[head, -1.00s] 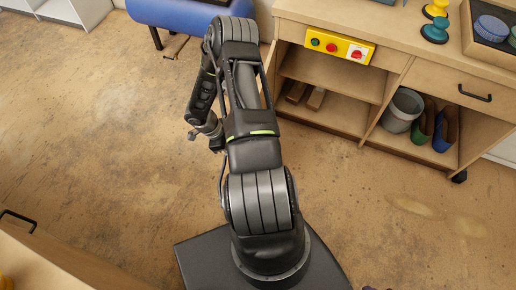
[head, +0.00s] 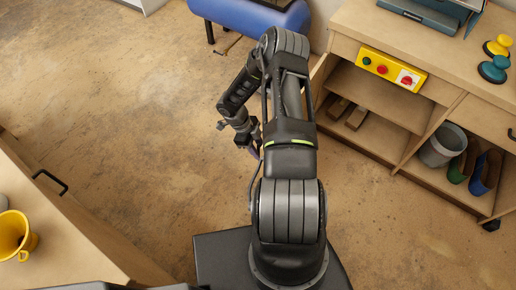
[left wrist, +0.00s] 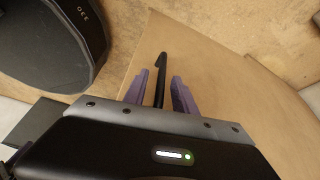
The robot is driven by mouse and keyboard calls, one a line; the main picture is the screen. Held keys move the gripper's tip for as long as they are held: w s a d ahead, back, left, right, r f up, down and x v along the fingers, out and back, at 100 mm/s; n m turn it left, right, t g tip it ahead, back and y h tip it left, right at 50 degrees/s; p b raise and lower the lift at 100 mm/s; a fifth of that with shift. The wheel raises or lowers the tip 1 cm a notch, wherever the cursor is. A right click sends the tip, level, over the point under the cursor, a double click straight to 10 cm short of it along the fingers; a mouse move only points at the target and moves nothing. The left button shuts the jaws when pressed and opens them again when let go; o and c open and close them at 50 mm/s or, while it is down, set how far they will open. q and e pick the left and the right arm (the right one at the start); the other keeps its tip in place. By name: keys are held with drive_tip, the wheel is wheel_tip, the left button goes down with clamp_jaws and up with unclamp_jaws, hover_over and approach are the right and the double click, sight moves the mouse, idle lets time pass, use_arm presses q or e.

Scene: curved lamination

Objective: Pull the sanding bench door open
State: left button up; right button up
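In the left wrist view my left gripper (left wrist: 160,76) is open, with purple fingers on either side of a black bar handle (left wrist: 159,68) and gaps to both fingers. The handle stands out from a plain wooden panel (left wrist: 225,75), which I take for the door. I cannot tell how far the panel stands open. In the head view a wooden bench (head: 105,235) at lower left has a black handle (head: 50,182) on its front. My left gripper does not show there. My other arm fills the middle; its gripper (head: 255,148) hangs over the floor, its fingers mostly hidden.
An open-shelved bench (head: 372,95) with a yellow switch box (head: 391,69) stands at upper right. A grey bucket (head: 441,145) is on its low shelf. A blue cylinder (head: 255,15) is at the back. A yellow mug (head: 15,236) sits at left. Floor between is clear.

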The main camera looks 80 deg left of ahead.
use_arm(q)
drive_tip(key=v, duration=0.8)
idle(0.8)
